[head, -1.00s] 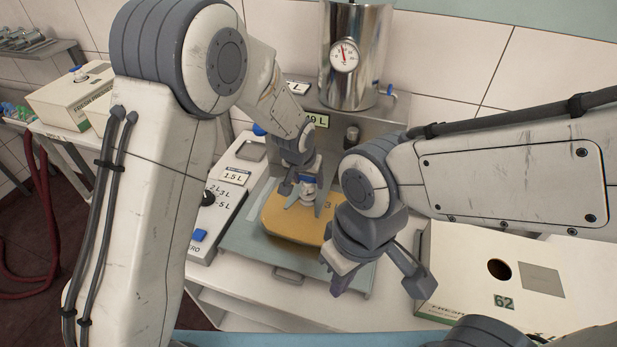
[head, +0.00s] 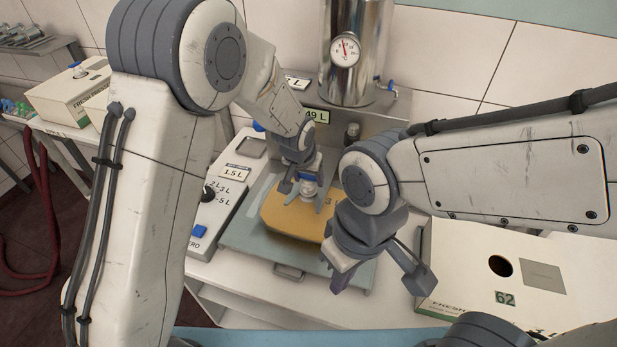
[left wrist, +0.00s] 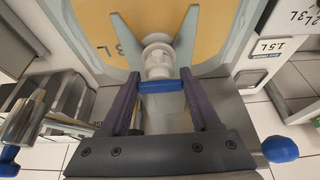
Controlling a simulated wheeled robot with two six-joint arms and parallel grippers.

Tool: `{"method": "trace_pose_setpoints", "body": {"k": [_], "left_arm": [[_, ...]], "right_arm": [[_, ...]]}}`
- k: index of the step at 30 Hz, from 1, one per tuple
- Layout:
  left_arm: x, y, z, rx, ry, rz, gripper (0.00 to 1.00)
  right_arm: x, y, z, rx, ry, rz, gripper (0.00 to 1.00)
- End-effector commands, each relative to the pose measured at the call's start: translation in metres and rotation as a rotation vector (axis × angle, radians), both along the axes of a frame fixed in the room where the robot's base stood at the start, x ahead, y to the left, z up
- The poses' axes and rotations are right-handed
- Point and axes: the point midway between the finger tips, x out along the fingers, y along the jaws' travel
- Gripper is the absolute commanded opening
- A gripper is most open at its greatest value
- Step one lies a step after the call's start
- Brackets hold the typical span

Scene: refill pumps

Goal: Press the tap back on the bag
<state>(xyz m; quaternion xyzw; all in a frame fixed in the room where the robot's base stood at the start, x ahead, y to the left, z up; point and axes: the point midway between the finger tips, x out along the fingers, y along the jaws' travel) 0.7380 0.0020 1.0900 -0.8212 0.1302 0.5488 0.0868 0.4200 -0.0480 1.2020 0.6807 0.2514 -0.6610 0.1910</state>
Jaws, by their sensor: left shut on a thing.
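The orange bag (head: 282,215) lies on the filling station's tray (head: 250,240) in the head view. It also fills the top of the left wrist view (left wrist: 90,20). My left gripper (head: 306,194) is over the bag, pointing down, shut on the white tap with a blue part (head: 308,186). In the left wrist view the tap (left wrist: 157,65) sits between the two fingers, its round end against or close to the bag. I cannot tell whether it is seated. My right gripper (head: 378,281) is open and empty in front of the tray's right part.
A white box marked 62 (head: 470,270) with a round hole stands at the right. A steel tank with a gauge (head: 350,60) stands behind the tray. A control panel (head: 212,210) is left of the tray. Another carton (head: 62,100) sits far left.

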Motion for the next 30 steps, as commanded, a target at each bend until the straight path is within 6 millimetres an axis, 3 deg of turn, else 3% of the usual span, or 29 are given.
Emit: {"method": "trace_pose_setpoints", "body": {"k": [30], "left_arm": [[0.0001,0.0001,-0.0086,0.000,0.000,0.000,0.13]], "right_arm": [[0.0000,0.0000,-0.0077,0.000,0.000,0.000,0.00]]}}
